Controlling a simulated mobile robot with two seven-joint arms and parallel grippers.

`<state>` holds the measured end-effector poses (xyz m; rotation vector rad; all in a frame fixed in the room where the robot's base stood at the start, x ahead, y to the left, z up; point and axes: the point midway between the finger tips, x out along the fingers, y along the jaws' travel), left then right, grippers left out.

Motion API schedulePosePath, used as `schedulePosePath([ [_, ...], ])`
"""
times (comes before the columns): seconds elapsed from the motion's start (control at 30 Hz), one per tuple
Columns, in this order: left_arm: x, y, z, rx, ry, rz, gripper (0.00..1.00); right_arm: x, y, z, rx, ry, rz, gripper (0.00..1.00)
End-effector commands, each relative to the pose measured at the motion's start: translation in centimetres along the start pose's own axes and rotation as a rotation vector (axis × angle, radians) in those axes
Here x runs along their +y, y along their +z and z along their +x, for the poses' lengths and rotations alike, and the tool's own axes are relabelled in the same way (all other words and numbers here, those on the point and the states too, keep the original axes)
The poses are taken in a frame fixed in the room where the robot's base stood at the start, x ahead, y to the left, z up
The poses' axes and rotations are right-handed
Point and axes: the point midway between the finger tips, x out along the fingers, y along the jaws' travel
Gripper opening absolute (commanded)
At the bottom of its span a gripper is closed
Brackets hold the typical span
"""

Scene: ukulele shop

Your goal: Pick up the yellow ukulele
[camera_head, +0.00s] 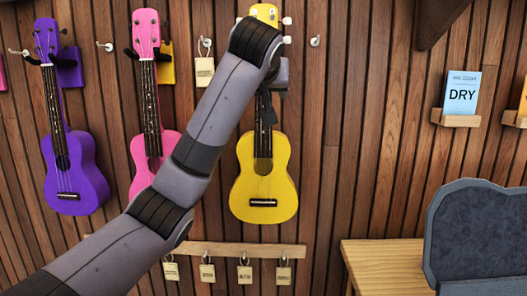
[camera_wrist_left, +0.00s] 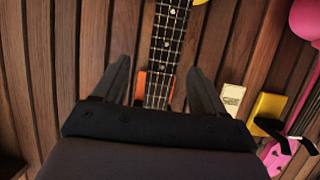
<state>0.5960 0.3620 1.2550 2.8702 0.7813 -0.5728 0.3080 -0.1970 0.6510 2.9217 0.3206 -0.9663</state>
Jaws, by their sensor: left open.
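The yellow ukulele (camera_head: 263,180) hangs upright on the wooden slat wall in the head view, its body and the top of its headstock visible. My left arm crosses in front and hides much of its neck. My left gripper (camera_head: 266,110) is at the neck, just above the body, with its fingers partly hidden by the wrist. In the left wrist view the two fingers of the gripper (camera_wrist_left: 159,66) are spread apart, one on each side of the fretted neck (camera_wrist_left: 167,45). Gaps show between neck and fingers. My right gripper is not in view.
A pink ukulele (camera_head: 149,120) and a purple ukulele (camera_head: 71,170) hang to the left. A wooden rail (camera_head: 235,249) with several tags is below. A wooden table (camera_head: 385,262) and a dark grey padded object (camera_head: 480,230) stand at lower right. A "DRY" card (camera_head: 461,92) sits on a small ledge.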

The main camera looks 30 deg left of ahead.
Motion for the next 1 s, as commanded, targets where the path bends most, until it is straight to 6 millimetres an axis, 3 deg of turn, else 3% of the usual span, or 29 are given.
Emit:
schedulePosePath([
  [0.17,-0.7,-0.9,-0.3,0.002,-0.015,-0.022,0.71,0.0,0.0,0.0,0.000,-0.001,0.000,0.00],
  [0.7,-0.5,-0.7,6.1,0.002,-0.014,-0.020,0.71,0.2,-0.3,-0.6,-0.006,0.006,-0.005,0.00],
  [0.97,-0.4,-0.7,6.4,0.003,-0.012,-0.020,0.71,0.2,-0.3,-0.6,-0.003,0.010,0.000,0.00],
  [1.0,-0.4,-0.7,6.4,0.003,-0.012,-0.020,0.62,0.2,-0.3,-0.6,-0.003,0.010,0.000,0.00],
])
